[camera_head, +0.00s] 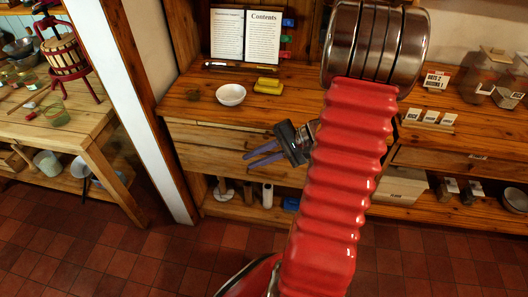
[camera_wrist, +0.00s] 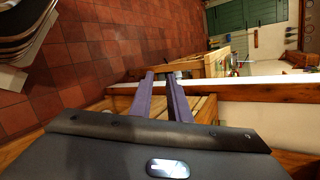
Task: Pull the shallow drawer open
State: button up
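The pine unit under the left counter has drawer fronts: a shallow upper drawer (camera_head: 225,137) and another drawer front (camera_head: 215,160) below it. The upper front looks closed or nearly so; I cannot tell exactly. My gripper (camera_head: 247,160) has two purple fingers pointing left, in front of these drawer fronts. In the wrist view the fingers (camera_wrist: 160,74) are apart with nothing between them. I cannot see clear contact with a drawer. My red arm hides the right part of the unit.
On the counter stand a white bowl (camera_head: 231,95), a yellow block (camera_head: 268,86) and an open book (camera_head: 245,37). A white post (camera_head: 135,90) is left of the unit. A workbench (camera_head: 75,140) stands further left. The tiled floor (camera_head: 120,255) in front is clear.

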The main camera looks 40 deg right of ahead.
jog(key=s+d+f+m+t+h, duration=0.15)
jog(key=d+f+m+t, duration=0.3)
jog(key=d, duration=0.45)
jog(key=m+t+h, duration=0.3)
send_near(269, 153)
jog(key=shift+v, duration=1.1)
jog(key=shift+w+d, duration=0.15)
jog(key=x, duration=1.3)
jog(key=shift+w+a+f, duration=0.1)
jog(key=shift+w+a, duration=0.1)
jog(key=shift+a, duration=0.1)
jog(key=shift+c, duration=0.6)
grip_shut()
